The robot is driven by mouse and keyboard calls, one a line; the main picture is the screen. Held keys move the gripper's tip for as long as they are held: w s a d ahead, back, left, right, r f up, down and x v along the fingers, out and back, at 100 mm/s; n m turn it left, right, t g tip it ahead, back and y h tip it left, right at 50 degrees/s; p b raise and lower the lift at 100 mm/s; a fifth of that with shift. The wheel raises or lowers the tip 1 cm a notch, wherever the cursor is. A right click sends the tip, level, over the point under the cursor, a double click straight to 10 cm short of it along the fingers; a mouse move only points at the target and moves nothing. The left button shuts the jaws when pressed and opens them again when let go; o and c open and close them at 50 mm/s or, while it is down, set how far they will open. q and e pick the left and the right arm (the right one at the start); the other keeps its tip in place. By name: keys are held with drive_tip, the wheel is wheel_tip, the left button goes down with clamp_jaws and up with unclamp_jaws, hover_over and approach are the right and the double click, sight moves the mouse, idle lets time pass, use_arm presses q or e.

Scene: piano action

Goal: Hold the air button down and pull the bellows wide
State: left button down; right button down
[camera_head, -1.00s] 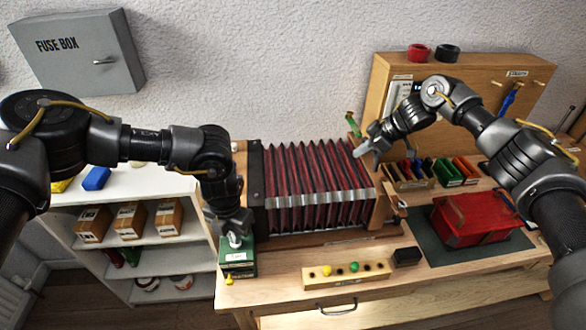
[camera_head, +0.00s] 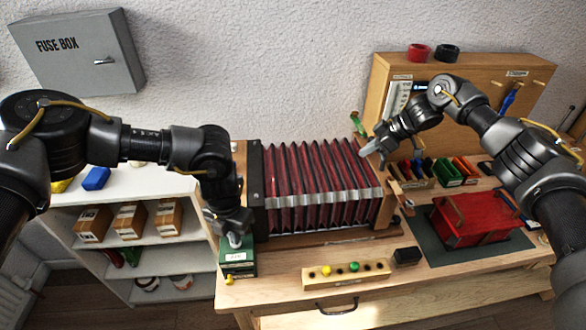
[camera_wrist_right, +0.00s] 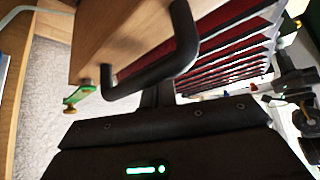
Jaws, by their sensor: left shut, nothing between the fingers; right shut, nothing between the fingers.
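The bellows (camera_head: 315,180), with dark red pleats and a silver band, lies on the workbench between a dark left end and a wooden right end board (camera_head: 388,205). My left gripper (camera_head: 235,240) is shut and points down onto the top of a small green box (camera_head: 238,268) at the bench's left front; its tip hides any button there. My right gripper (camera_head: 366,151) is shut at the upper right end of the bellows. In the right wrist view, a black bar handle (camera_wrist_right: 150,75) on the wooden board passes close before the gripper; I cannot tell whether they touch.
A wooden block with coloured balls (camera_head: 345,273) and a black block (camera_head: 407,256) lie in front. A red box (camera_head: 475,218) on a dark mat and coloured trays (camera_head: 450,170) stand to the right. A white shelf (camera_head: 150,258) is at left.

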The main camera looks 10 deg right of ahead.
drive_tip(key=shift+a, duration=0.15)
drive_tip(key=shift+a, duration=0.9)
wheel_tip(320, 180, up, 7)
idle(0.6)
